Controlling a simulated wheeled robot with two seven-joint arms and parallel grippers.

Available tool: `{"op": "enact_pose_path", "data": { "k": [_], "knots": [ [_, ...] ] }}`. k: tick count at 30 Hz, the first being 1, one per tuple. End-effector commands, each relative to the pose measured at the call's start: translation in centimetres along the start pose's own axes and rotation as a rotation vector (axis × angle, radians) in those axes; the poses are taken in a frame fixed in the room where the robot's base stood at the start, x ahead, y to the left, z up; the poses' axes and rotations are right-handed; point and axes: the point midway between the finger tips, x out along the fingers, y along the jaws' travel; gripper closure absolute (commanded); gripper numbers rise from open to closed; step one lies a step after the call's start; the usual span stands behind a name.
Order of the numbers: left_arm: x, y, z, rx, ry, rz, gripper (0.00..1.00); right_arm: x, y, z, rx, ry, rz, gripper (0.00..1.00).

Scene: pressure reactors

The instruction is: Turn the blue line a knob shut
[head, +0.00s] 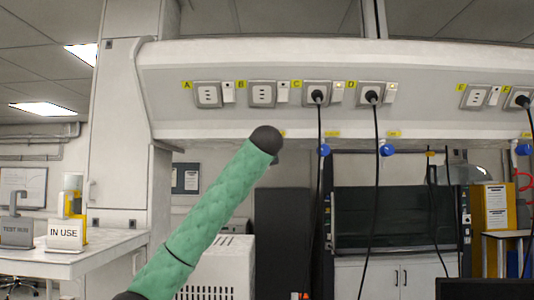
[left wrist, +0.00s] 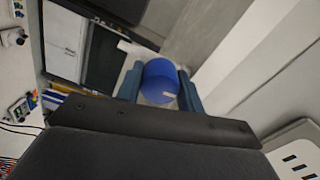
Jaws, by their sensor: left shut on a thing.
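In the left wrist view a round blue knob (left wrist: 158,78), the blue line A knob as far as I can tell, sits between the two blue-grey fingers of my left gripper (left wrist: 159,88). The gripper is shut on the knob, one finger on each side. A small pale mark shows near the knob's lower edge. In the head view my green-sleeved left arm reaches up to the underside of the white service panel (head: 200,135); its dark end hides the gripper and this knob. My right gripper is in neither view.
Other blue knobs (head: 387,150) hang under the panel to the right. Black cables (head: 376,200) run down from sockets in front of that area. A white bench (head: 70,250) with an "IN USE" sign (head: 62,234) stands at the left.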

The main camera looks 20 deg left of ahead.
Motion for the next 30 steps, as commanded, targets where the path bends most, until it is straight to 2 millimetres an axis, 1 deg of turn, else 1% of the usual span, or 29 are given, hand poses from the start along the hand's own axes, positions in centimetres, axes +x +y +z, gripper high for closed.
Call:
{"op": "enact_pose_path", "data": {
  "k": [7,21,22,25,30],
  "knots": [
    [-0.01,0.24,-0.11,0.067,0.002,0.003,0.85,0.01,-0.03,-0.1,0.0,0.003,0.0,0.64],
    [0.01,0.34,-0.13,0.081,0.002,0.004,0.85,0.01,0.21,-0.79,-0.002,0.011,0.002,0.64],
    [0.01,0.34,-0.13,0.081,0.002,0.004,0.61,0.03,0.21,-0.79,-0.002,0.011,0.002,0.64],
    [0.02,0.33,-0.11,0.081,0.001,0.004,0.41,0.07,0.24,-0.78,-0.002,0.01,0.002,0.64],
    [0.01,0.2,-0.06,0.079,0.001,0.002,0.41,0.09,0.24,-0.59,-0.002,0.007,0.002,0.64]
  ]
}}
